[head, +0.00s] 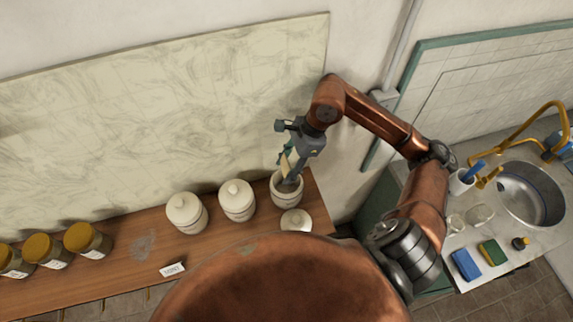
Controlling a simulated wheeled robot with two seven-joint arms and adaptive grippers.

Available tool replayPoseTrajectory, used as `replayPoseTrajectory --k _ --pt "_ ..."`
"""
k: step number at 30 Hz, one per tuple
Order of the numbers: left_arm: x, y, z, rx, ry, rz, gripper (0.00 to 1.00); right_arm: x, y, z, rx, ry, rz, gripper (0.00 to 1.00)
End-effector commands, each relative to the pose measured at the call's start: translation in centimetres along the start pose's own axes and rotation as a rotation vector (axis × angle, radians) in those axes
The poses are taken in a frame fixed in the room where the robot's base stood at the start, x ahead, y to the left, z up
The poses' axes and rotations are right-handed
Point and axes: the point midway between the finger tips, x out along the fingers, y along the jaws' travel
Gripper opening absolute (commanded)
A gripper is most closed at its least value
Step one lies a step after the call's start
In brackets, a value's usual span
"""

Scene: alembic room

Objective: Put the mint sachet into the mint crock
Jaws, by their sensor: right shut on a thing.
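The open crock (287,198) is a cream pot at the right end of the wooden shelf. My right gripper (290,172) points down at its mouth, with the fingertips at or just inside the rim. It is shut on a small pale sachet (285,164), which is mostly hidden by the fingers. I cannot tell whether the sachet touches the crock. My left gripper is out of view.
Two lidded crocks (237,201) (187,214) stand left of the open one. Several yellow-lidded jars (87,241) stand at the far left. A small label card (173,269) lies near the shelf's front. A sink (530,192) and sponges (466,264) are at the right.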

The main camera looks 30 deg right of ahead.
Motion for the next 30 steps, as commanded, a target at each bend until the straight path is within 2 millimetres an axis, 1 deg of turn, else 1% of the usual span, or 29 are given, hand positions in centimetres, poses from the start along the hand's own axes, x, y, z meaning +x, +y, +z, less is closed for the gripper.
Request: replayPoseTrajectory --k 9,13,18,30 --pt "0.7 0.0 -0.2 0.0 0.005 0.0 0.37 2.3 0.1 -1.0 0.004 -0.001 0.001 0.23" --pt "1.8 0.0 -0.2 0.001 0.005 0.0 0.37 3.0 0.0 -1.4 0.002 0.0 -0.002 0.23" --pt "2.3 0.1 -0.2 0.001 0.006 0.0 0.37 3.2 0.0 -1.5 0.002 0.0 -0.002 0.23" --pt "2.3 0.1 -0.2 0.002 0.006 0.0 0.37 3.1 0.0 -1.4 0.002 -0.001 -0.002 0.23"
